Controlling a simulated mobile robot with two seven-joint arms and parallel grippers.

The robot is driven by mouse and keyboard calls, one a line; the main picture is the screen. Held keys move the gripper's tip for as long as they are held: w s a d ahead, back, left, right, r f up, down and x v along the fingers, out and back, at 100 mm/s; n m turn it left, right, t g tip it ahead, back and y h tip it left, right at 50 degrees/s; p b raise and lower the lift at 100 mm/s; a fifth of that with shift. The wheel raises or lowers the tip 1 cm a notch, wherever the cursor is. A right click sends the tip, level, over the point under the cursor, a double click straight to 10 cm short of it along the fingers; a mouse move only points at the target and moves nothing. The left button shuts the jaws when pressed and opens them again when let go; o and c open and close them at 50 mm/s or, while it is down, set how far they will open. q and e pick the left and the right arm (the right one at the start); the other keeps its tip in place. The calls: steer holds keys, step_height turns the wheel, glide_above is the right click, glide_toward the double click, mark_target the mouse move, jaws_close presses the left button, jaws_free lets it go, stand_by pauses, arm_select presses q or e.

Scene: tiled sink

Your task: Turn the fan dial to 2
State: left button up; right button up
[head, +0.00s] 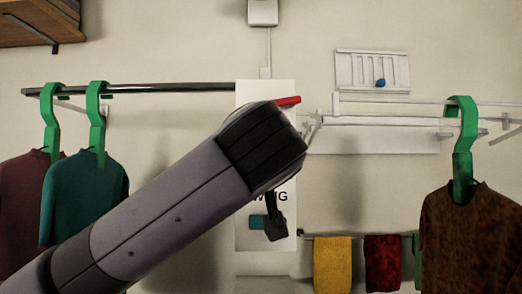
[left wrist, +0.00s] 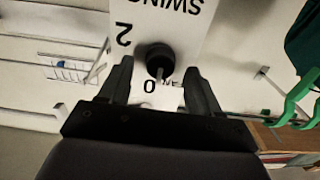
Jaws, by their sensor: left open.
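The fan dial (left wrist: 158,52) is a round black knob on a white panel in the left wrist view, which shows the panel upside down. A 2 (left wrist: 124,36) is printed to its upper left and a 0 (left wrist: 149,86) just below it. A pale mark shows at the knob's lower edge, on the side near the 0. My left gripper (left wrist: 158,67) is open, with one finger on each side of the dial; I cannot tell if they touch it. In the head view my left arm hides the dial and much of the panel (head: 262,92). My right gripper is not in view.
A red piece (head: 289,101) shows at the panel's upper right, a teal one (head: 258,222) lower. A rail with green hangers (head: 97,110) and shirts is left; a brown garment (head: 465,240) hangs right. Yellow (head: 332,265) and red cloths (head: 382,264) hang low.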

arm_select(q)
steer(key=shift+w, duration=0.7)
steer(key=c, duration=1)
